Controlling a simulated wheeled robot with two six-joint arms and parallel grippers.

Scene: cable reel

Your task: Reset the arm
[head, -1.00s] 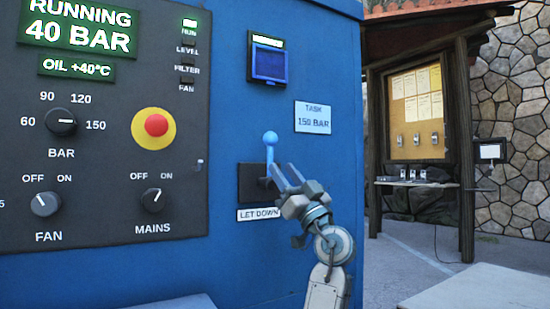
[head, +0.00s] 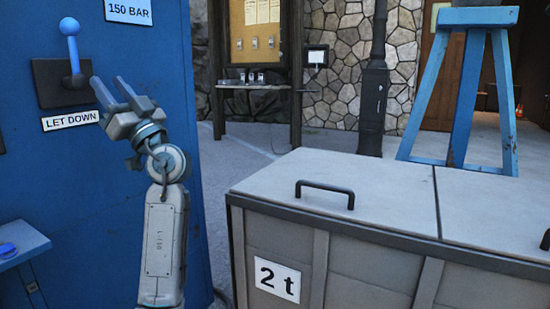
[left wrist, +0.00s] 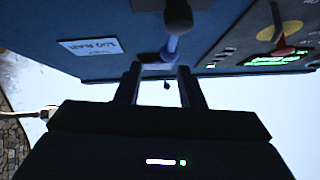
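My left gripper (head: 107,84) is in front of the blue cabinet, just right of the let-down lever (head: 71,48). Its two fingers are apart and nothing is held between them. The lever has a blue ball top, stands upright on a black plate (head: 45,84) and is above the "LET DOWN" label (head: 71,120). In the left wrist view the open fingers (left wrist: 157,75) point toward the lever (left wrist: 172,45), which shows beyond the fingertips. My right gripper is in neither view.
A grey bin (head: 330,245) marked "2 t" with handled lids stands at the right front. Behind it are a blue trestle (head: 462,95), a dark post (head: 373,95) and a notice board (head: 256,35). A small blue ledge (head: 20,245) is at lower left. Paving beside the cabinet is clear.

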